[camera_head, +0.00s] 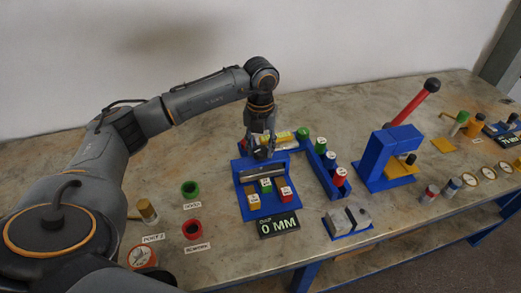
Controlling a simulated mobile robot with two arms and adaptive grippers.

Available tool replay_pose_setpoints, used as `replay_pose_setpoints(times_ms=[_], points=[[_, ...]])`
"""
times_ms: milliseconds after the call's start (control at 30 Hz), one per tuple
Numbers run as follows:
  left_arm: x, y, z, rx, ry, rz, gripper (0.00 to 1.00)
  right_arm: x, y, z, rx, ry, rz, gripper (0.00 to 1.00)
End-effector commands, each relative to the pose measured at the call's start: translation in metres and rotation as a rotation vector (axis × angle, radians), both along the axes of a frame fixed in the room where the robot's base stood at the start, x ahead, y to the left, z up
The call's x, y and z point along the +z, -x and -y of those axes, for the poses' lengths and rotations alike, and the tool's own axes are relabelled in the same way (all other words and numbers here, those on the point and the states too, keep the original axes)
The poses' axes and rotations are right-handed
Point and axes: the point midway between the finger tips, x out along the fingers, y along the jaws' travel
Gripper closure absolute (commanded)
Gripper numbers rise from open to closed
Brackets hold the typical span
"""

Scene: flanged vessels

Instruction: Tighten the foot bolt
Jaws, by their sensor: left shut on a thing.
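My left gripper (262,151) points down over the back of a blue fixture (243,203) at the middle of the table. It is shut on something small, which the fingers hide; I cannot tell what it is. The fixture has a grey bar (262,171) across it and small labelled yellow (254,201), green (266,186) and red (286,193) blocks. A dark display (278,226) in front of it reads 0 MM. I cannot pick out the foot bolt at this size. My right gripper is not in view.
A blue rack (323,177) with several coloured cylinders stands right of the fixture. Beyond it is a blue press (378,160) with a red lever (412,100). A grey block (348,219) lies in front. Green (190,189) and red (192,229) rings sit at left. The back left table is clear.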

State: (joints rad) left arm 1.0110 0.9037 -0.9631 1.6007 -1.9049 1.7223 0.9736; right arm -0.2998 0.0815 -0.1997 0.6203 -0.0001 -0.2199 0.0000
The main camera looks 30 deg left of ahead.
Motion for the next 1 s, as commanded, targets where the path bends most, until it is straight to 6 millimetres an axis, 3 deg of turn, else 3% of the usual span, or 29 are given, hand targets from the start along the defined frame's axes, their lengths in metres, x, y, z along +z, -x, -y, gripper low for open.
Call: replay_pose_setpoints(times_ms=[1000], points=[[-0.002, 0.000, 0.000, -0.965, 0.000, -0.001, 0.92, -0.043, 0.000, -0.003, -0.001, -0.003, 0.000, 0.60]])
